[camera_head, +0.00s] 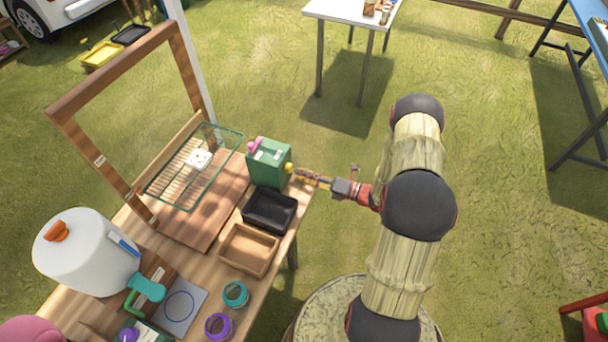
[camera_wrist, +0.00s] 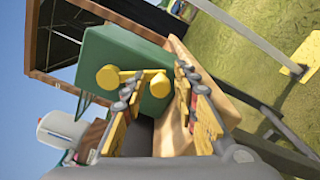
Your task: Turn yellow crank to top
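The green box (camera_head: 268,163) stands at the right edge of the wooden table. The yellow crank (camera_head: 288,168) is on its side facing my arm. In the wrist view the crank (camera_wrist: 130,79) shows as a short bar with a round yellow piece at each end, against the green face (camera_wrist: 115,55). My gripper (camera_head: 303,176) reaches in from the right, close to the crank. In the wrist view my gripper (camera_wrist: 158,84) has its two fingers apart, with the crank's right end in line with the gap. I cannot tell whether either finger touches it.
A black tray (camera_head: 269,211) and a tan tray (camera_head: 248,250) sit in front of the box. A green wire rack (camera_head: 193,166) and wooden frame (camera_head: 75,125) stand to its left. A pink piece (camera_head: 256,145) sits atop the box. Grass right of the table is open.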

